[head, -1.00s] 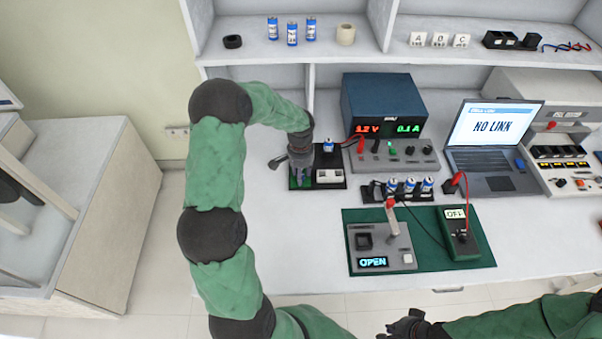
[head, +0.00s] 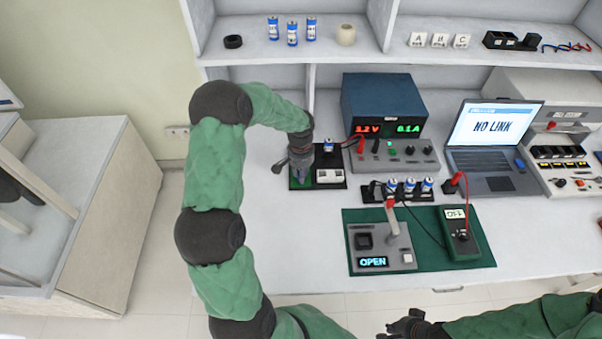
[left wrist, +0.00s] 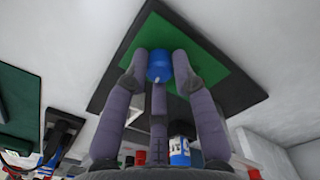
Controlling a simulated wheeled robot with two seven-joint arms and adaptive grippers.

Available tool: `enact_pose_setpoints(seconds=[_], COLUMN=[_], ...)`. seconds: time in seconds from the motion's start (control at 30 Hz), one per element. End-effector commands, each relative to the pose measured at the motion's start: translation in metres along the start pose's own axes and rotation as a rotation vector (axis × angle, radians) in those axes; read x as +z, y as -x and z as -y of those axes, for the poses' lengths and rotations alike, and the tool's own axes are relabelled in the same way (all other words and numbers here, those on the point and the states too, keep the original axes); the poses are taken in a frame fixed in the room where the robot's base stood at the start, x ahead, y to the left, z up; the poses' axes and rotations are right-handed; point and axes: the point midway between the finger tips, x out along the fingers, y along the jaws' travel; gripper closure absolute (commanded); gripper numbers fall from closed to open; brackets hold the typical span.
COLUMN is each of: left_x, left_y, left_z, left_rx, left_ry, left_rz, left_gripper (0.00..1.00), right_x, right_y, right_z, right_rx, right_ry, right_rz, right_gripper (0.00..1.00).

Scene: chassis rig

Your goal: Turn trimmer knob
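The trimmer knob (left wrist: 160,66) is a blue round knob with a white mark, on a green board (left wrist: 200,62) with a black base in the left wrist view. My left gripper (left wrist: 160,60) points at it, with one finger on each side, closed against it. In the head view my left gripper (head: 301,170) is over the green board, and hides the knob. The green multimeter (head: 459,235) has a lit display with digits too small to read surely. My right gripper (head: 405,326) is at the bottom edge; its fingers are unclear.
The laptop (head: 490,150) shows NO LINK. A grey test box (head: 395,258) showing OPEN stands on a green mat (head: 352,215). Batteries stand in a black holder (head: 372,193). The table's left front is clear.

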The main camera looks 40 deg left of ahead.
Motion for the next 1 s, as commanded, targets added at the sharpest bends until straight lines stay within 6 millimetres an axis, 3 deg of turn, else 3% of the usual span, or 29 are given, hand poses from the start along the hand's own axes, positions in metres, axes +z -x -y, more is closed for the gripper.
enact_pose_setpoints(seconds=[0.07,0.47,0.57,1.0], left_x=[-0.001,-0.001,-0.001,-0.002], left_y=[0.001,0.005,0.015,0.097], left_z=[0.000,0.000,0.000,0.000], left_rx=[0.000,-0.001,-0.001,-0.001], left_ry=[0.000,-0.001,0.000,-0.001], left_rz=[-0.003,-0.001,-0.002,-0.006], left_gripper=[0.52,0.52,0.52,0.52], right_x=[0.000,0.000,0.000,0.000], right_y=[0.000,0.000,0.000,0.000], right_z=[0.000,0.000,0.000,0.000], right_rx=[0.000,0.000,0.000,0.000], right_ry=[0.000,0.000,0.000,0.000], right_rz=[0.000,0.000,0.000,0.000], right_gripper=[1.00,1.00,1.00,1.00])
